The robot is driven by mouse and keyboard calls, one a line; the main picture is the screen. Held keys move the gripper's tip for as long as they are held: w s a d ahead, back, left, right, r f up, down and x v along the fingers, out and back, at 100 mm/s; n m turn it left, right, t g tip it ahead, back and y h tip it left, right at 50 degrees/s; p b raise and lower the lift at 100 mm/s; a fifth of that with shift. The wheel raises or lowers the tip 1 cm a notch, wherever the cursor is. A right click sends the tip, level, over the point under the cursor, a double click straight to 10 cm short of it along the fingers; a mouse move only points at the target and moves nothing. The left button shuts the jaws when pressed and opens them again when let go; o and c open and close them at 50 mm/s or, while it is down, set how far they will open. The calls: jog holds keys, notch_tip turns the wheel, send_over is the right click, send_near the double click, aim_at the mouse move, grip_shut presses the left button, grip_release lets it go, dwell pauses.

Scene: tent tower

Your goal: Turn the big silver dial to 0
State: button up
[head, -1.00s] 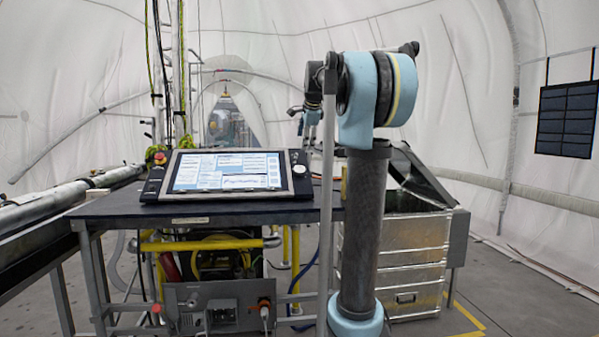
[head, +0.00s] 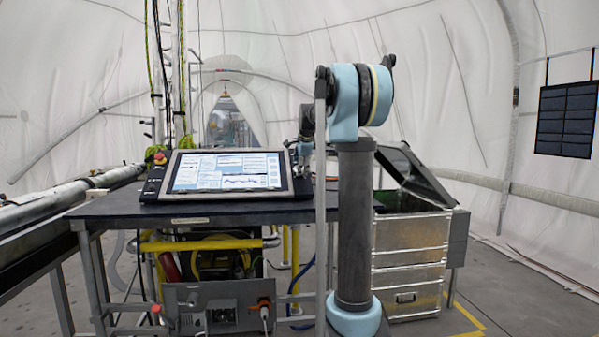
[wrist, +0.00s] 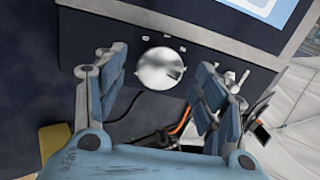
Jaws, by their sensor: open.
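The big silver dial (wrist: 160,68) sits on the dark side panel of the console, with small white markings along its far edge that are too small to read surely. A dark notch on its face points to the right in the wrist view. My gripper (wrist: 161,70) is open, with one blue finger on each side of the dial; gaps show between dial and fingers, and I see no clear contact. In the head view my gripper (head: 304,152) hangs at the right end of the console (head: 157,183), hiding the dial there.
The console's lit touchscreen (head: 227,171) lies tilted on a dark table (head: 110,208). A red button (head: 160,157) is at its upper left. A small toggle switch (wrist: 240,78) is right of the dial, near my right finger. A silver case (head: 410,258) stands right of the table.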

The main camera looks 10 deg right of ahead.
jog(key=shift+x, duration=1.1)
jog(key=c, duration=1.1)
jog(key=shift+o, duration=0.2)
